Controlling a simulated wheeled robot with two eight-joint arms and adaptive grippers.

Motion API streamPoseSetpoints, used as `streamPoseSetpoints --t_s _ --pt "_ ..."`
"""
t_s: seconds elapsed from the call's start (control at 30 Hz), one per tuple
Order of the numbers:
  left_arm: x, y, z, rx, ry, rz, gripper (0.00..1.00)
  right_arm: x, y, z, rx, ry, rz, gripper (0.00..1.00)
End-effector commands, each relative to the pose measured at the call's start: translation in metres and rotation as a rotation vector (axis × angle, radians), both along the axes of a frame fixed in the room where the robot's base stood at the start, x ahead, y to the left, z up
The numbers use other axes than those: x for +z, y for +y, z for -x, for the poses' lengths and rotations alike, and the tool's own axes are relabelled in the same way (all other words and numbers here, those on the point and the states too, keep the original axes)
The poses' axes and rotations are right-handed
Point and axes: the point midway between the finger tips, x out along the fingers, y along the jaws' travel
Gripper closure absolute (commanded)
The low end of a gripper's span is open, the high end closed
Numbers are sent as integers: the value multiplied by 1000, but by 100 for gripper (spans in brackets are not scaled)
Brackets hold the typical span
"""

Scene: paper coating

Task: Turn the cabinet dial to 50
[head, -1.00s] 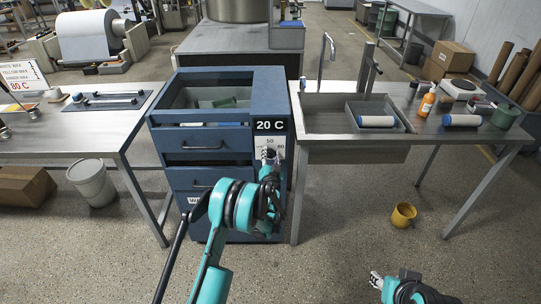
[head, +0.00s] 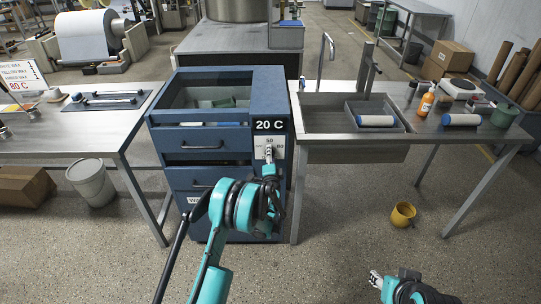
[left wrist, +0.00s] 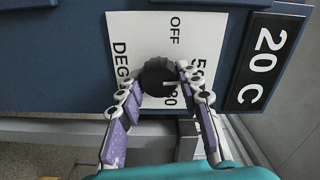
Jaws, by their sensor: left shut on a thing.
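The cabinet dial is a black round knob (left wrist: 157,76) on a white plate (left wrist: 138,28) marked OFF, with a 50 partly covered by a finger. A light line on the knob points right in the left wrist view, toward the finger by the numbers; its exact setting is unclear. The plate sits on the front of the blue cabinet (head: 214,171). My left gripper (head: 268,152) is shut on the knob, its fingers on either side of it in the left wrist view (left wrist: 160,88). A black display (head: 270,125) above reads 20 C. My right gripper (head: 375,279) is away at lower right.
A steel sink table (head: 330,143) stands close to the cabinet's right side, and another table (head: 80,132) is on its left. The floor before the cabinet is mostly clear.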

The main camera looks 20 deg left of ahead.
Motion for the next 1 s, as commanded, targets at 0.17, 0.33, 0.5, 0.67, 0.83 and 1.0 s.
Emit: streamPoseSetpoints --t_s 0.17,0.33,0.5,0.67,0.83,1.0 --pt "-1 -1 0 -1 13 -46 94 0 0 0 0 0 0 61" --pt "-1 -1 0 -1 18 -64 94 0 0 0 0 0 0 61" --pt "-1 -1 0 -1 19 -66 94 0 0 0 0 0 0 61" --pt "-1 -1 0 -1 20 -65 94 0 0 0 0 0 0 61" --pt "-1 -1 0 -1 19 -65 44 0 0 0 0 0 0 61" --pt "-1 0 0 -1 19 -65 44 0 0 0 0 0 0 61"
